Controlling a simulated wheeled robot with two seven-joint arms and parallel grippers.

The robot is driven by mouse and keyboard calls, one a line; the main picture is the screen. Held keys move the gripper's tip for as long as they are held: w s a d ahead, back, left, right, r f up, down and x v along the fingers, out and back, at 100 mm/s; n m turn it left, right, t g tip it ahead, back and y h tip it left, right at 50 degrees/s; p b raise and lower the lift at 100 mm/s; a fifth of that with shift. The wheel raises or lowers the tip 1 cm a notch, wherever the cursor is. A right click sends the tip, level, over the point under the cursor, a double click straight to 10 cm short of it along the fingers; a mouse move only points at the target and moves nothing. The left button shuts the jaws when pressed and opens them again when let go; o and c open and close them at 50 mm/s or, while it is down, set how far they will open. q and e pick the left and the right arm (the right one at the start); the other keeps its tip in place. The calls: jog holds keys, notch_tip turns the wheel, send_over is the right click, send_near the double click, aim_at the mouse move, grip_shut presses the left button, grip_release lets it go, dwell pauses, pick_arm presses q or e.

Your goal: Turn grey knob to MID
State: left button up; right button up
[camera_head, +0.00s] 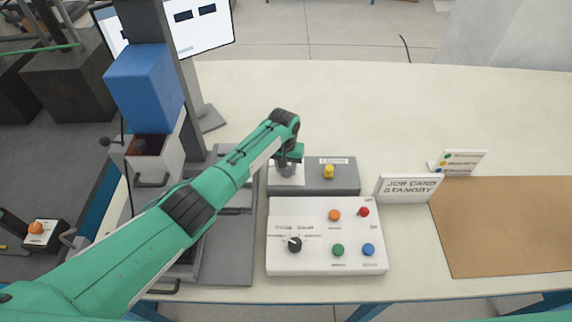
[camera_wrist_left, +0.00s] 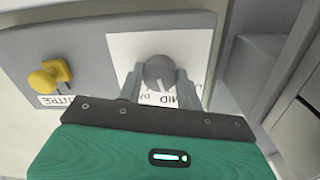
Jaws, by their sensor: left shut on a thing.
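The grey knob (camera_wrist_left: 158,73) sits on a white plate (camera_wrist_left: 121,50) at one end of a grey box. The plate carries printed lettering, and "MID" can be read beside the fingers in the left wrist view. My left gripper (camera_wrist_left: 160,85) is shut on the grey knob, one finger on each side. In the head view my left gripper (camera_head: 287,168) reaches down onto the white plate and mostly hides the knob. The knob's pointer direction is hard to tell. My right gripper is not in view.
A yellow knob (camera_head: 328,171) stands on the same grey box (camera_head: 346,188). In front is a white panel (camera_head: 305,262) with several coloured buttons and a black selector (camera_head: 294,244). A standing card (camera_head: 409,189) and brown mat (camera_head: 510,225) lie right. The table behind is clear.

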pick_arm(q)
jog(key=shift+w+r, duration=0.1)
dwell(0.4)
jog(key=o, duration=1)
jog(key=r+b, duration=0.1)
jog(key=r, duration=0.6)
jog(key=r+b, duration=0.1)
jog(key=r, duration=0.5)
jog(key=shift+a+r+b, duration=0.2)
jog(key=shift+r+b, duration=0.1)
jog(key=shift+r, duration=0.05)
